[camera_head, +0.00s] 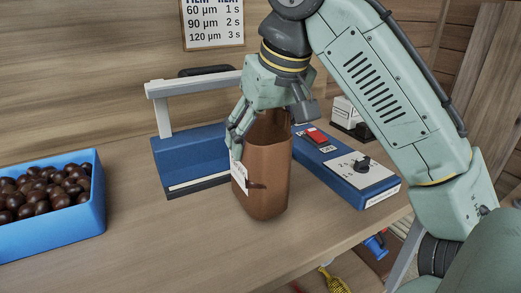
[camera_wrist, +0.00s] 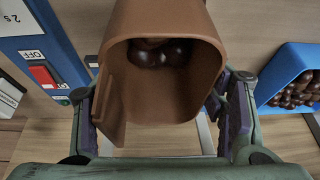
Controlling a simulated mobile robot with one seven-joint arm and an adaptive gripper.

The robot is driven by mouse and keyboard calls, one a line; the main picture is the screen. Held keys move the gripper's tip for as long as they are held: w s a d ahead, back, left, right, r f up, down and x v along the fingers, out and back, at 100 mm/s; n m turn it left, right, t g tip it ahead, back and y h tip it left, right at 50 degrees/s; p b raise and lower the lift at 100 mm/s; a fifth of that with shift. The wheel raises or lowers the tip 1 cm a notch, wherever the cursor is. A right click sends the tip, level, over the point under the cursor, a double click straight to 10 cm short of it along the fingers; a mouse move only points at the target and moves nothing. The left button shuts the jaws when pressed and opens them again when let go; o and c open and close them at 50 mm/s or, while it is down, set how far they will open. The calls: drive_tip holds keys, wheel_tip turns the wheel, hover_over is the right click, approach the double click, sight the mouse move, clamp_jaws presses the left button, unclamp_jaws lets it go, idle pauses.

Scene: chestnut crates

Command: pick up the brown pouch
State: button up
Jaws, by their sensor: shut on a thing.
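The brown pouch (camera_head: 266,172) is upright with its open mouth up, at the middle of the wooden table. A white label shows on its left side. In the wrist view, the pouch (camera_wrist: 130,98) opens toward the camera, and a few dark chestnuts (camera_wrist: 160,54) lie deep inside it. My gripper (camera_head: 262,128) reaches down from above and is shut on the upper part of the pouch, one finger on each side. I cannot tell whether the pouch's base touches the table.
A blue sealer (camera_head: 190,158) with a pale raised arm stands close behind the pouch. Its control box (camera_head: 350,182) has a red switch and a dial. A blue crate (camera_head: 80,222) of chestnuts is at the left. The table between crate and pouch is clear.

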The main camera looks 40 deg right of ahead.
drive_tip(key=shift+w+d+f, duration=0.1)
drive_tip(key=shift+f, duration=0.8)
drive_tip(key=shift+w+d+f, duration=0.1)
drive_tip(key=shift+f, duration=0.9)
drive_tip(key=o, duration=2)
drive_tip(key=shift+c, duration=0.2)
